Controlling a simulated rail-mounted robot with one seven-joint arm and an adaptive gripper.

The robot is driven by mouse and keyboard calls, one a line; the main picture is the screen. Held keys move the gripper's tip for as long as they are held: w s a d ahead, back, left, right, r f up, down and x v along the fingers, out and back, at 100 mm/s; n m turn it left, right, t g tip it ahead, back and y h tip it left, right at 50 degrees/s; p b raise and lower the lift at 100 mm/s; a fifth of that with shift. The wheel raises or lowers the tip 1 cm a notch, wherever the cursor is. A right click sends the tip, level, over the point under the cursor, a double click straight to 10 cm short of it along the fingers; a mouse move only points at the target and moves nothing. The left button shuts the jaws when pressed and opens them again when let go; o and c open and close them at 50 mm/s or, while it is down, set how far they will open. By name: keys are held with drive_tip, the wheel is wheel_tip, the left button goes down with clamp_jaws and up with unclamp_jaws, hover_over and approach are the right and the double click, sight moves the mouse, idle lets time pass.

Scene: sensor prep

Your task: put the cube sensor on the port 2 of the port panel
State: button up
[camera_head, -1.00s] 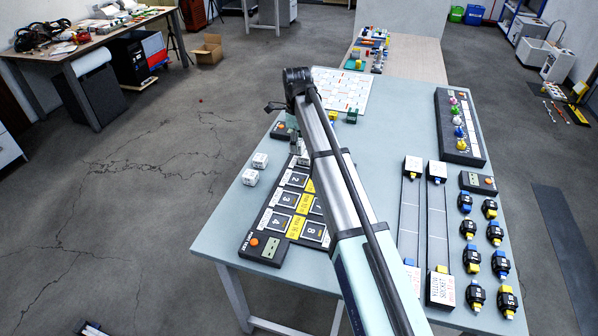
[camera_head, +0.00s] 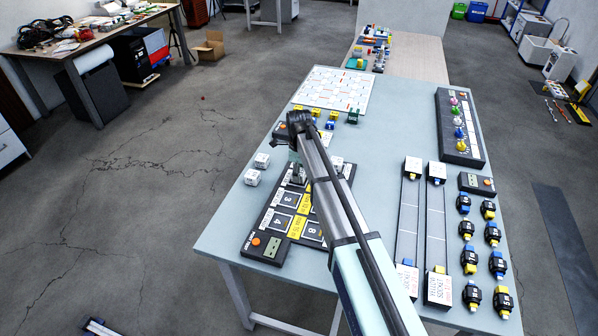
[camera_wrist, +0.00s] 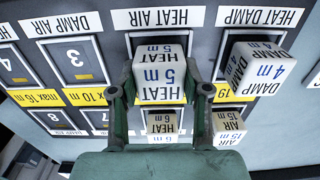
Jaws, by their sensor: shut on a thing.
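My gripper (camera_wrist: 160,100) is shut on a white cube sensor (camera_wrist: 160,72) marked "HEAT 5 m", with one finger on each side. The cube is at the port panel (camera_wrist: 107,74), in front of the "HEAT AIR" place beside port 3 (camera_wrist: 74,62). That place's number is hidden, and I cannot tell whether the cube is seated or just above. In the head view my gripper (camera_head: 298,172) is over the far part of the panel (camera_head: 262,228), above port 3, where port 2 is covered.
In the wrist view a "DAMP 4 m" cube (camera_wrist: 257,70) is at the "HEAT DAMP" place, and an "AIR 15 m" cube (camera_wrist: 228,130) and a "HEAT 6 m" cube (camera_wrist: 162,124) are close by. Two loose white cubes (camera_head: 262,160) (camera_head: 252,177) lie left of the panel.

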drive_tip(key=o, duration=1.1)
drive_tip(key=shift+f, duration=0.1)
drive_tip(key=shift+o, duration=0.2)
wheel_tip(320, 180, up, 12)
drive_tip(key=b, duration=0.2)
drive_tip(key=shift+b, duration=0.35)
